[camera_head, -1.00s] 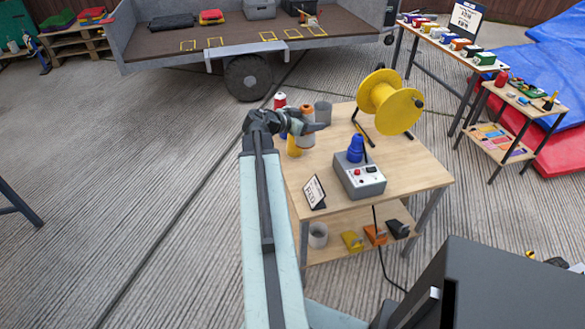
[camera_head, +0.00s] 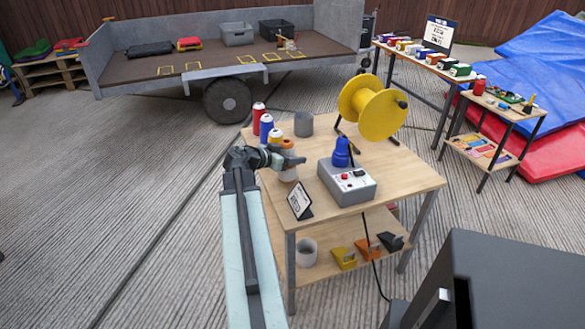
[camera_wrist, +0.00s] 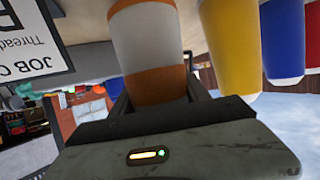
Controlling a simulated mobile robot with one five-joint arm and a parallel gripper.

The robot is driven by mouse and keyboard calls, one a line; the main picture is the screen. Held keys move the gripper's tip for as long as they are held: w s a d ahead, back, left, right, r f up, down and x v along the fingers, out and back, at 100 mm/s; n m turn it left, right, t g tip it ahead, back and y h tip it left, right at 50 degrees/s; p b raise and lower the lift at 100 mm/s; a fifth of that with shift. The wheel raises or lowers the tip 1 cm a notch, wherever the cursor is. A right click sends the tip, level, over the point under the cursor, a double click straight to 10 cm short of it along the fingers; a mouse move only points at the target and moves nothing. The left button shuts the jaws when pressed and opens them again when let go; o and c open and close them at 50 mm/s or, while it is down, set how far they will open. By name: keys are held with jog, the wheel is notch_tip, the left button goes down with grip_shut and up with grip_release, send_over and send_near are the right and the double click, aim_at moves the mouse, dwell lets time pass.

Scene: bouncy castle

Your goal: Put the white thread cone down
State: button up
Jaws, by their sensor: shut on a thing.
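My gripper (camera_head: 290,160) is shut on a white-and-orange thread cone (camera_head: 288,174), the only cone with broad white parts. It is upright over the left part of the wooden table (camera_head: 390,170); I cannot tell whether its base touches the top. In the wrist view the cone (camera_wrist: 148,50) shows white and orange bands between my fingers, which are partly hidden. A yellow cone (camera_wrist: 231,45), a blue cone (camera_wrist: 284,40) and a red cone (camera_wrist: 314,30) stand in a row beside it. In the head view the red cone (camera_head: 258,115) and blue cone (camera_head: 266,128) stand behind my gripper.
A grey cup (camera_head: 303,124) stands near the row's back end. A small sign (camera_head: 300,200) and a grey control box (camera_head: 347,186) with a blue item (camera_head: 341,152) stand to the right. A yellow reel (camera_head: 372,108) is at the back. The front right tabletop is clear.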

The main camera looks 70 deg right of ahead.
notch_tip(320, 180, down, 3)
jog(key=shift+r+b, duration=0.15)
jog(key=shift+b, duration=0.55)
jog(key=shift+r, duration=0.25)
jog(key=shift+f, duration=0.1)
jog(key=o, duration=1.7)
jog(key=shift+c, duration=0.2)
jog(key=p+v, duration=0.5)
jog(key=v, duration=0.7)
